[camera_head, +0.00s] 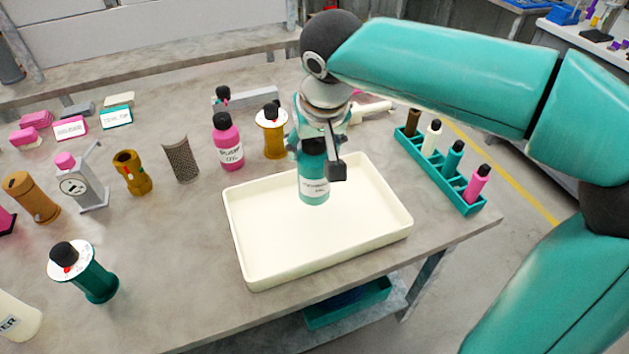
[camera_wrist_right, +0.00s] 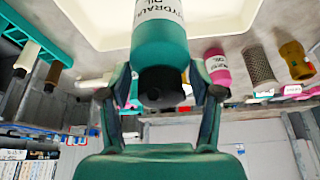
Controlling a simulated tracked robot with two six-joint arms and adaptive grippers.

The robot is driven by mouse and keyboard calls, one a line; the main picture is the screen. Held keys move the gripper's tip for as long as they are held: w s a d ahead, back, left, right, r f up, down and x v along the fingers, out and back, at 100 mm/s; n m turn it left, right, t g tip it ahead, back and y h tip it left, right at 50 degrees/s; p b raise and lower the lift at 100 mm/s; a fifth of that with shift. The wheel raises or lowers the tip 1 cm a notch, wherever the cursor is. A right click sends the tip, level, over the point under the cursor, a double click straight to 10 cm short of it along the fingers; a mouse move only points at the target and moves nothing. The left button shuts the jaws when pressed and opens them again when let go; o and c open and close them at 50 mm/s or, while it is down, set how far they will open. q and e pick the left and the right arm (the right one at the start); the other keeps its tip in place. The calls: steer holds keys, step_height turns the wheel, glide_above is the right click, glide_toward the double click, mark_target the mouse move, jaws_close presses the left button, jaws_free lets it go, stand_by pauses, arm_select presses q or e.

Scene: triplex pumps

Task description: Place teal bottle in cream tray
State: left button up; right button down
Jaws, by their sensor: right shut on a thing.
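The teal bottle (camera_head: 314,186) with a white label is upright over the cream tray (camera_head: 243,272). In the head view its base shows against the tray floor; I cannot tell whether it touches it. My right gripper (camera_head: 318,150) comes from above and is shut on the bottle's upper part. In the right wrist view the teal bottle (camera_wrist_right: 160,48) with its black cap sits between the two fingers of the right gripper (camera_wrist_right: 160,92), with the cream tray (camera_wrist_right: 222,40) beyond it. My left gripper is not in view.
A pink bottle (camera_head: 228,145) and an amber-and-white spool (camera_head: 272,138) stand behind the tray. A teal rack (camera_head: 462,205) with several small bottles is to the right. A green spool (camera_head: 92,280) stands at front left. The rest of the tray is empty.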

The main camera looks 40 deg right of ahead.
mark_target(315, 177)
steer(key=shift+f+b, duration=0.55)
steer(key=shift+f, duration=3.2)
steer(key=shift+f, duration=0.2)
steer(key=shift+c, duration=1.2)
jaws_free()
steer(key=shift+s, duration=0.1)
steer(key=shift+r, duration=0.1)
steer(key=shift+r, duration=0.2)
steer(key=p+v, duration=0.1)
steer(key=v, duration=1)
steer(key=shift+s+a+r+p, duration=0.15)
steer(key=shift+s+r+p, duration=0.1)
steer(key=shift+r+p, duration=0.15)
